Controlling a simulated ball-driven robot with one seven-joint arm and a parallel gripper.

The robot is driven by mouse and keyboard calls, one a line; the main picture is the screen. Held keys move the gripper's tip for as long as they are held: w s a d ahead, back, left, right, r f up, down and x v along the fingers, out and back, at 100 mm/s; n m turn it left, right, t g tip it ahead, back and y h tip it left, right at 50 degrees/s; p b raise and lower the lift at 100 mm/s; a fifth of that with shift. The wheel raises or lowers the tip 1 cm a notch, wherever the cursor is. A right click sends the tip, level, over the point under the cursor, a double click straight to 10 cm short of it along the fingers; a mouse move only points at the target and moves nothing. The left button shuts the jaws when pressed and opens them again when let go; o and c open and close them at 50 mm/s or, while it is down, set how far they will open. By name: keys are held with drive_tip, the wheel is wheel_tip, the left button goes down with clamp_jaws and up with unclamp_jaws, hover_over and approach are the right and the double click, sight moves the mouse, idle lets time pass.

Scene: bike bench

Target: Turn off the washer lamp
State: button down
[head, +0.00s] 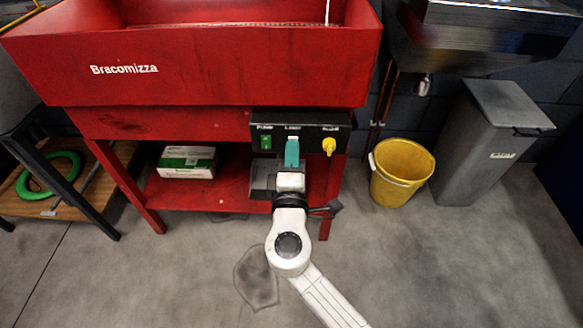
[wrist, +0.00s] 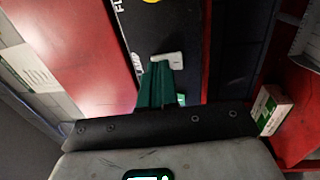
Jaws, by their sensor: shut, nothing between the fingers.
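The red parts washer (head: 220,60) carries a black control panel (head: 262,121) on its front. The panel has a green switch (head: 266,142) on the left, a middle control under a small label, and a yellow knob (head: 328,147) on the right. My gripper (head: 291,142) is in front of the middle control and hides it in the head view. In the wrist view, my teal fingers (wrist: 162,78) are shut and empty, with their tips at a pale switch (wrist: 174,59) beside the lamp label. I cannot tell whether they touch it or which way it is set.
A white and green box (head: 187,162) sits on the washer's lower shelf. A yellow bucket (head: 401,172) and a grey bin (head: 487,140) stand to the right. A green ring (head: 48,174) lies on a wooden shelf at left. The floor in front is open.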

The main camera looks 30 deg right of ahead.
drive_tip(key=shift+w+d, duration=0.1)
drive_tip(key=shift+w, duration=0.1)
drive_tip(key=shift+w+d+r+p, duration=0.15)
drive_tip(key=shift+w+r+p, duration=0.15)
drive_tip(key=shift+r+p, duration=0.35)
drive_tip(key=shift+r+g+p, duration=0.1)
drive_tip(key=shift+g+p, duration=0.2)
drive_tip(key=shift+p, duration=0.45)
drive_tip(key=shift+d+f+y, duration=0.15)
drive_tip(key=shift+f+y, duration=0.1)
drive_tip(key=shift+y, duration=0.05)
